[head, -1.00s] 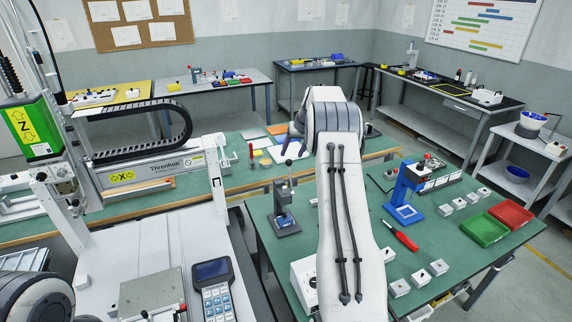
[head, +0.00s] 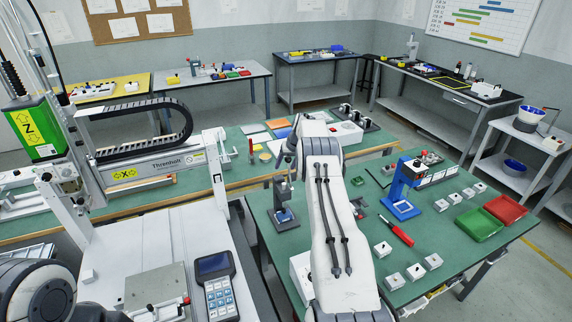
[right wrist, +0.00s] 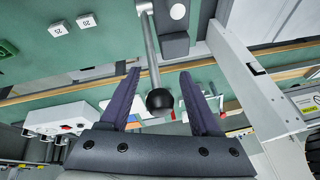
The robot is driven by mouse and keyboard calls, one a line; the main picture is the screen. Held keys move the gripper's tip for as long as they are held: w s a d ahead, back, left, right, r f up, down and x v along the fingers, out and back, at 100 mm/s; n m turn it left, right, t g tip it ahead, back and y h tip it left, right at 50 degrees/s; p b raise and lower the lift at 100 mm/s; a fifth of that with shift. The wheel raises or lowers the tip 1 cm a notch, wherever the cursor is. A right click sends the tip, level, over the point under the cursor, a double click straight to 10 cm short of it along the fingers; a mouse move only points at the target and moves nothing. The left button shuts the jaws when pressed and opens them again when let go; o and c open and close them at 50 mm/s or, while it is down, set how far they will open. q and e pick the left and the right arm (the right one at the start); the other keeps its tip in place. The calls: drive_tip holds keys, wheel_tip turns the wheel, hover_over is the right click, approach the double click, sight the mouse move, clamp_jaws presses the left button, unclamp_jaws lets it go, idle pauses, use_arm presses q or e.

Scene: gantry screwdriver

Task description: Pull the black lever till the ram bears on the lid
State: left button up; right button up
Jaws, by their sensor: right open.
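The grey lever press (head: 281,197) stands on the near green bench, left of my right arm. A small blue-and-pale piece (head: 285,215) sits on its base under the ram; the gap between ram and lid is too small to judge. My right gripper (head: 291,152) is above the press and partly hides its lever. In the right wrist view, the black ball knob (right wrist: 160,101) on its silver lever rod (right wrist: 150,45) lies between the two fingers of my right gripper (right wrist: 160,76). The fingers are open, with room on both sides of the knob. My left gripper is out of view.
A blue press (head: 402,190) stands right of my arm. A red-handled tool (head: 397,233), white blocks (head: 416,272), a green tray (head: 478,224) and a red tray (head: 505,209) lie around it. The white gantry (head: 213,170) and a keypad pendant (head: 217,285) are left of the press.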

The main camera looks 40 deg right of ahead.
clamp_jaws()
idle(1.4)
